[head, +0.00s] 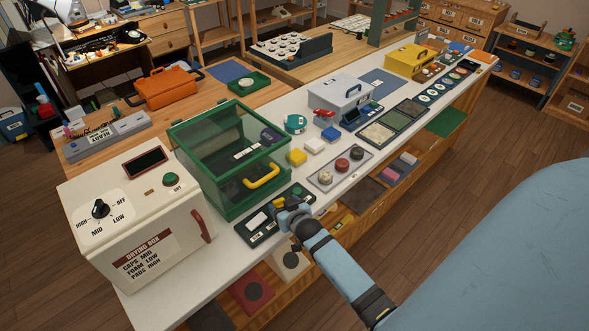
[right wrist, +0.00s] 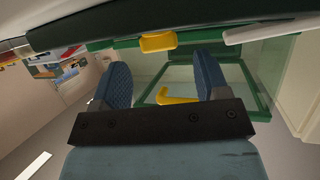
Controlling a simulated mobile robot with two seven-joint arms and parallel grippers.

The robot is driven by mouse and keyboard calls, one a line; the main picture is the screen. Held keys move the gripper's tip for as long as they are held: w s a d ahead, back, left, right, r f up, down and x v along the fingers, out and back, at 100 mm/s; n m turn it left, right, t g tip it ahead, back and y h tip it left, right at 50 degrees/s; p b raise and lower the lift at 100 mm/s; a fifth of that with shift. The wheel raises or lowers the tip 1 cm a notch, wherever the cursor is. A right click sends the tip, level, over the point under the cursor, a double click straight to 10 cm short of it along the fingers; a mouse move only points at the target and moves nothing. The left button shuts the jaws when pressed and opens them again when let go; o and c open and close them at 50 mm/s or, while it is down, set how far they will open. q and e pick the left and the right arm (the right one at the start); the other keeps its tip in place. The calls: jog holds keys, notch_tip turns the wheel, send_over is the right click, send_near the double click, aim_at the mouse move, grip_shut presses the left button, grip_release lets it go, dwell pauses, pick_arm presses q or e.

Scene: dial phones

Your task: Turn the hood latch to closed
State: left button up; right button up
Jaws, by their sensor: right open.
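The hood is a clear box with a green frame (head: 193,190) on the white counter, with a yellow handle (head: 262,177) on its front side. It also shows beyond my fingers in the right wrist view (right wrist: 262,85). My right gripper (head: 290,212) is at the counter's front edge, in front of the hood and over the right part of a dark panel (head: 250,236). In the right wrist view its two blue fingers (right wrist: 168,85) are apart with nothing clearly between them. My left gripper is out of view.
A cream drying box (head: 130,220) with a knob and red handle stands left of the hood. A grey panel with round knobs (head: 325,183) is to the right. Shelves with goods are below the counter.

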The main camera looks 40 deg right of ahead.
jog(key=v, duration=1)
jog(key=shift+r+b, duration=0.2)
jog(key=shift+b, duration=0.2)
jog(key=shift+s, duration=0.1)
